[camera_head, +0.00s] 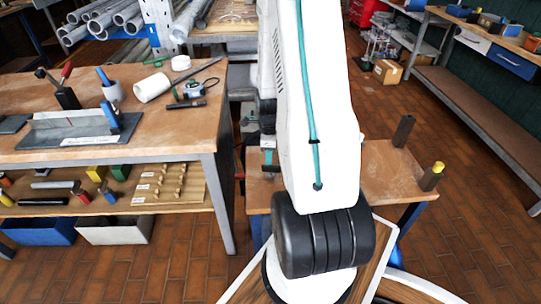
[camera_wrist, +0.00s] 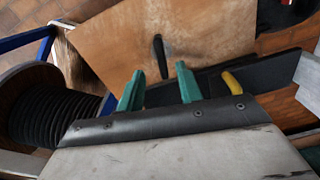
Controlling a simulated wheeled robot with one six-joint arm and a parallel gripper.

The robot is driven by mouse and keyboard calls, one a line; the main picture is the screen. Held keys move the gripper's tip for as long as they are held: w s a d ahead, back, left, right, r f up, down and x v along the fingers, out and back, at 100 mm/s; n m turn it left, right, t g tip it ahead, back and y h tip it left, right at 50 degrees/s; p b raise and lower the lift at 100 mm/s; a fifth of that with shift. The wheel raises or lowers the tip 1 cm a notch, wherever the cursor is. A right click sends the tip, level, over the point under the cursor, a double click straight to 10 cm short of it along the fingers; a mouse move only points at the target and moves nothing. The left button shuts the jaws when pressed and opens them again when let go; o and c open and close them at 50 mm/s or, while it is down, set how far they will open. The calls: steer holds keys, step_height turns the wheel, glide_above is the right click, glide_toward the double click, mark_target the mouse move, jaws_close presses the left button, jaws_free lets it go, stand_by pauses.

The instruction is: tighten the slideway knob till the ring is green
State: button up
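My gripper (camera_wrist: 160,70) shows in the wrist view as two green fingers standing apart on a black plate. It is open, with nothing between the fingers. Beyond them a small dark upright piece (camera_wrist: 160,52) stands on or over a wooden top; I cannot tell whether it is the knob. I cannot make out a slideway knob or a coloured ring for certain in either view. In the head view my white arm covers the middle of the scene and I cannot make out the gripper clearly.
A low wooden table (camera_head: 385,178) stands behind my arm with a dark post (camera_head: 403,131) and a yellow-topped post (camera_head: 432,176). A workbench (camera_head: 130,135) with tools and a dark-based metal fixture (camera_head: 75,130) stands left. A yellow piece (camera_wrist: 232,82) sits beside the right finger.

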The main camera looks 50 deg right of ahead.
mark_target(271, 172)
steer(key=shift+s+d+f+m, duration=0.15)
steer(key=shift+f, duration=0.2)
steer(key=shift+s+d+f+m, duration=0.1)
steer(key=shift+f+m, duration=0.05)
steer(key=shift+f, duration=3.4)
steer(key=shift+c, duration=1.2)
jaws_close()
